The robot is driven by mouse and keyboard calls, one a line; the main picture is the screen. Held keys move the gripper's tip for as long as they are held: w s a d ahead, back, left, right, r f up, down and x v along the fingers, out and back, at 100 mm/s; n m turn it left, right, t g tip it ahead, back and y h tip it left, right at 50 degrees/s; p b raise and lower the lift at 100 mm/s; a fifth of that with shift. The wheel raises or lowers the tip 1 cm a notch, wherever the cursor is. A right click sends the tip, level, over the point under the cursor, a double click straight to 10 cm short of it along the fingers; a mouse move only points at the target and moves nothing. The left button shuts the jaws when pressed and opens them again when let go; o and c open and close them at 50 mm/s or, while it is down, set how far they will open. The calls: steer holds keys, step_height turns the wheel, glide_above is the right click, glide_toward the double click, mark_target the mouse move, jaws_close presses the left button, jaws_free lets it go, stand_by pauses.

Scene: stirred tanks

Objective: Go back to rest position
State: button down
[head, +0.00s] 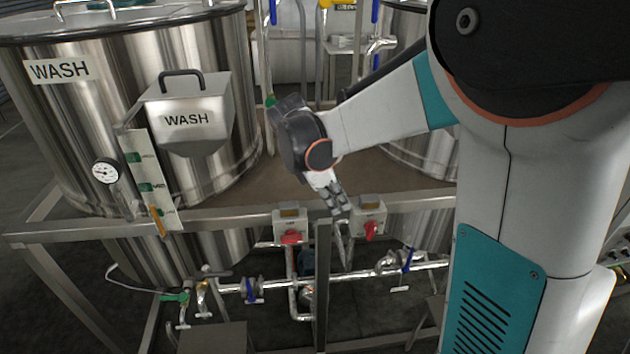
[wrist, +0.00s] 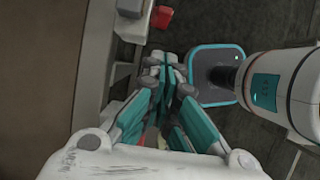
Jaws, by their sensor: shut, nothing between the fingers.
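My gripper (head: 338,199) is in the middle of the head view, pointing down, just in front of the tank platform's front rail and between two switch boxes. It looks empty. In the wrist view my gripper (wrist: 164,68) has its teal and grey fingers closed together with nothing between them. My arm reaches in from the right side of the head view, bent at the elbow. My own base shows below it in the wrist view.
A steel WASH tank (head: 90,110) stands at left with a WASH box (head: 190,115). Switch boxes with red knobs (head: 291,224) (head: 369,217) sit on the frame rail (head: 160,222) beside my gripper. Pipes and valves (head: 250,289) run below. A second tank (head: 415,165) is behind my arm.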

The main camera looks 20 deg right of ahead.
steer(key=s+a+r+m+t+y, duration=0.2)
steer(key=s+a+m+t, duration=0.2)
steer(key=s+m, duration=0.3)
steer(key=s+a+r+m+t+y, duration=0.2)
steer(key=s+a+r+m+t, duration=0.1)
steer(key=s+m, duration=0.4)
steer(key=shift+s+a+t+y+b, duration=0.4)
steer(key=shift+s+a+t, duration=0.3)
steer(key=shift+a, duration=0.4)
steer(key=c, duration=1.7)
jaws_free()
steer(key=shift+a+m, duration=0.1)
steer(key=shift+m, duration=0.3)
steer(key=shift+o, duration=0.2)
steer(key=shift+s, duration=0.1)
